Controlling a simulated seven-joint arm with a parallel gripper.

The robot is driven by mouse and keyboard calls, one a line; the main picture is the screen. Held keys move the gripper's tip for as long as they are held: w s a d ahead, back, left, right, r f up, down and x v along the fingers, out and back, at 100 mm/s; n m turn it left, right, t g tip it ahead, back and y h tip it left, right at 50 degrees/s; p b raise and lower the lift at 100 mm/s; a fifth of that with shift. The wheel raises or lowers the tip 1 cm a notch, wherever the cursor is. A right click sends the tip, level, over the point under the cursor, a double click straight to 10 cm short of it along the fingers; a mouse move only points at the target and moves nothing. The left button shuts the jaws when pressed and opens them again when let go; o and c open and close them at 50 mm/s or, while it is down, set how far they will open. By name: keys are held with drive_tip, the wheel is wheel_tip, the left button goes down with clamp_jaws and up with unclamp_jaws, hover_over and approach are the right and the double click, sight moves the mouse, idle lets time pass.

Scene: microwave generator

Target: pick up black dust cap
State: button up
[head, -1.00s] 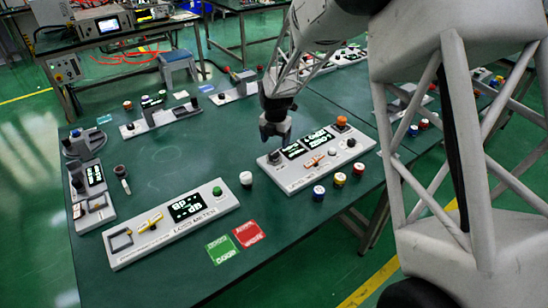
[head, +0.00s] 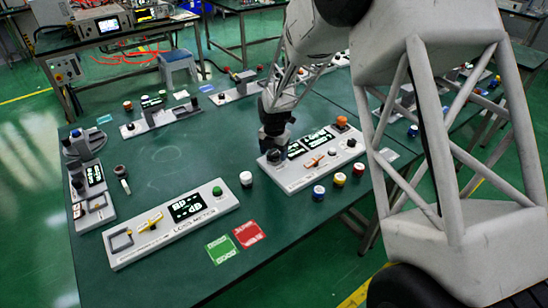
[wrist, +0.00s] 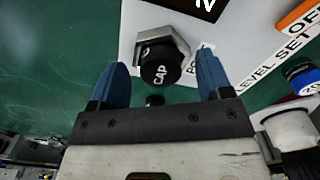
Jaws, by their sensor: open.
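The black dust cap (wrist: 161,72), marked "CAP", sits on a grey metal hex fitting (wrist: 150,47) on the white panel of the instrument in the wrist view. My gripper (wrist: 162,64) is open. Its two blue fingers stand on either side of the cap, with a gap on each side, and hold nothing. In the head view my gripper (head: 275,142) is at the left end of the instrument (head: 310,172), just above the cap's spot. The cap is hard to make out there, dark against the fingers.
The instrument also has a display (head: 313,141) and an orange knob (head: 341,122). Blue (head: 319,193), yellow (head: 339,180) and red (head: 358,169) capped jars stand along its front. A white jar (head: 246,179) stands to its left. A loss meter (head: 170,228) lies further left.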

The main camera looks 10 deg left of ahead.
sight(274, 153)
idle(0.4)
drive_tip(key=c, duration=1)
drive_tip(key=shift+r, duration=0.2)
drive_tip(key=shift+r, duration=0.55)
wheel_tip(274, 153, up, 2)
drive_tip(key=shift+r, duration=0.1)
drive_tip(key=s+d, duration=0.2)
drive_tip(key=s, duration=0.3)
drive_tip(key=s+d+r, duration=0.1)
drive_tip(key=s+d, duration=0.1)
drive_tip(key=s, duration=0.2)
drive_tip(key=s+d, duration=0.2)
drive_tip(key=s, duration=0.3)
drive_tip(key=shift+s+d+r, duration=0.15)
drive_tip(key=shift+s, duration=0.2)
